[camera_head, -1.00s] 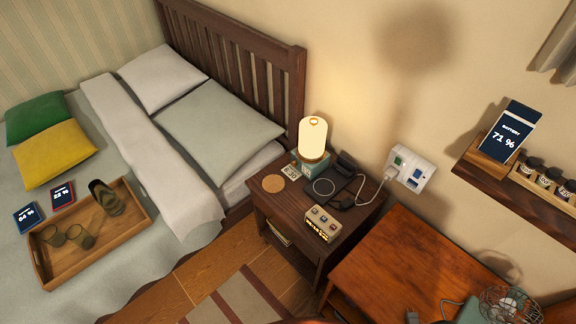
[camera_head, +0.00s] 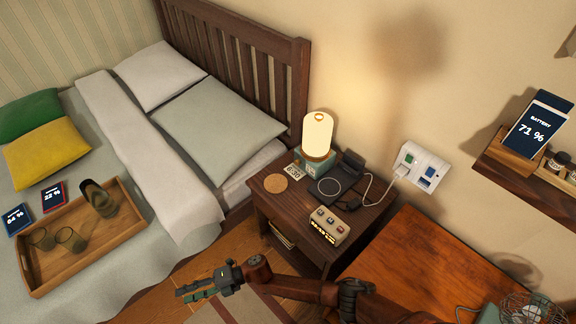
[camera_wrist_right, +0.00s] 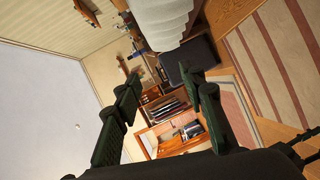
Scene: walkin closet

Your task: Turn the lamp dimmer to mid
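The lit lamp (camera_head: 317,136) with a glowing white shade stands on a teal base (camera_head: 313,163) at the back of the dark wooden nightstand (camera_head: 264,204). A cream box (camera_head: 329,225) with several small buttons or knobs and a lit display sits at the nightstand's front. I cannot tell which part is the dimmer or how it is set. My right gripper (camera_head: 184,291) is in front of the nightstand, to its lower left, over the floor and touching nothing. In the right wrist view its fingers (camera_wrist_right: 165,95) are apart and empty. My left gripper is out of view.
A round coaster (camera_head: 275,183), a black charging pad (camera_head: 330,187) and a cable share the nightstand. A wall socket (camera_head: 421,166) is behind. An orange-brown desk (camera_head: 405,262) stands to the right. The bed holds a wooden tray (camera_head: 140,225). A shelf (camera_head: 520,180) is at right.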

